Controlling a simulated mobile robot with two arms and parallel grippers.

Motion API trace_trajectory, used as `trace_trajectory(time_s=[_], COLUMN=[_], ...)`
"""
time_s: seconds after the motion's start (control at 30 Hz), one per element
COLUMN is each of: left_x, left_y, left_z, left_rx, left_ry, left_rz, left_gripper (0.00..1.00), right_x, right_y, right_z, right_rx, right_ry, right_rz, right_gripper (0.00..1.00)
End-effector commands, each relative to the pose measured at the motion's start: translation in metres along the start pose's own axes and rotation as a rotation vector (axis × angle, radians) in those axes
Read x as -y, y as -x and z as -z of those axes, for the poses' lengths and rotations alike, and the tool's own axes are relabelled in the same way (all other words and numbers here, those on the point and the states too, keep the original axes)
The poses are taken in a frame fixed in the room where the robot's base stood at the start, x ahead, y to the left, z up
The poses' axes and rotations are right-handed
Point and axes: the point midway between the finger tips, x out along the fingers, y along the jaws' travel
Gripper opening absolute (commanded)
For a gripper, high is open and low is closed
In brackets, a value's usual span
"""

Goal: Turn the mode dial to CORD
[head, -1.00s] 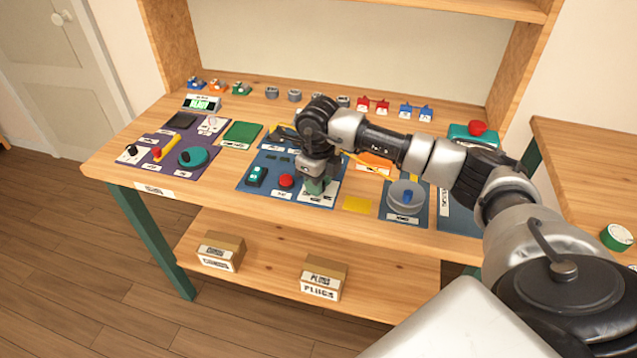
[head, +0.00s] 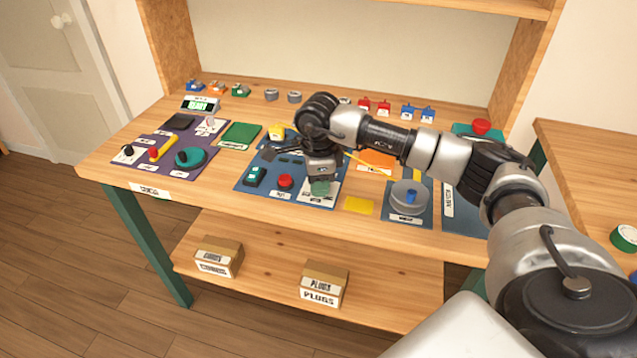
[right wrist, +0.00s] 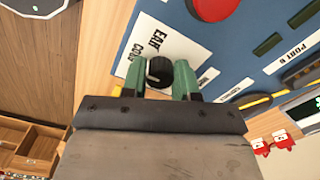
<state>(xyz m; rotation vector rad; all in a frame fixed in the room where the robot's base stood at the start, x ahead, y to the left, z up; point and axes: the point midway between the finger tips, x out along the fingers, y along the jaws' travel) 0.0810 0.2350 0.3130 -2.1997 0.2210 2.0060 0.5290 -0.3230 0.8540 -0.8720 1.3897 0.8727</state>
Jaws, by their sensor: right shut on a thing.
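The mode dial (right wrist: 160,72) is a black round knob on a white label plate, seen in the right wrist view. The CORD lettering (right wrist: 126,58) is to the left of the knob, with EAR above it. A small pale mark shows on the knob's lower left side; its exact aim is hard to tell. My right gripper (right wrist: 161,77) has its green fingers shut on the knob, one on each side. In the head view my right gripper (head: 320,187) is at the front of the middle blue panel and hides the dial. My left gripper is not in view.
A red button (head: 285,181) and a teal switch block (head: 255,177) sit left of the gripper. A grey round dial with a blue knob (head: 410,197) is to the right, past a yellow square (head: 360,205). A purple panel (head: 148,147) lies at the left.

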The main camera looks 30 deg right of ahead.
Motion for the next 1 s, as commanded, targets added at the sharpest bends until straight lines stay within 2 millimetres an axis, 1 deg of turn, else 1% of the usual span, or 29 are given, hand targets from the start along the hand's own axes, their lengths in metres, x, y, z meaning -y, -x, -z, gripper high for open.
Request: trace_trajectory(time_s=[0.2,0.57,0.6,0.77,1.0], left_x=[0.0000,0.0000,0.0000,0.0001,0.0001], left_y=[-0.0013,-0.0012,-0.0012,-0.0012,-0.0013], left_z=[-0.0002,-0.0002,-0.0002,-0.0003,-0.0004], left_rx=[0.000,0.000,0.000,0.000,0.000], left_ry=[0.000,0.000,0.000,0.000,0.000], left_rz=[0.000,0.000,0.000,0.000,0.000], left_gripper=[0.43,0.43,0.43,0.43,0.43], right_x=[0.0009,0.0010,0.0010,0.0008,0.0003], right_y=[0.0016,0.0019,0.0019,0.0014,0.0009], right_z=[-0.0001,-0.0001,0.0000,0.0000,0.0000], right_rx=[0.002,0.003,0.003,0.002,0.001], right_ry=[0.031,0.034,0.033,0.033,0.034], right_rz=[0.004,0.004,0.004,0.003,0.001], right_gripper=[0.05,0.05,0.31,0.55,0.55])
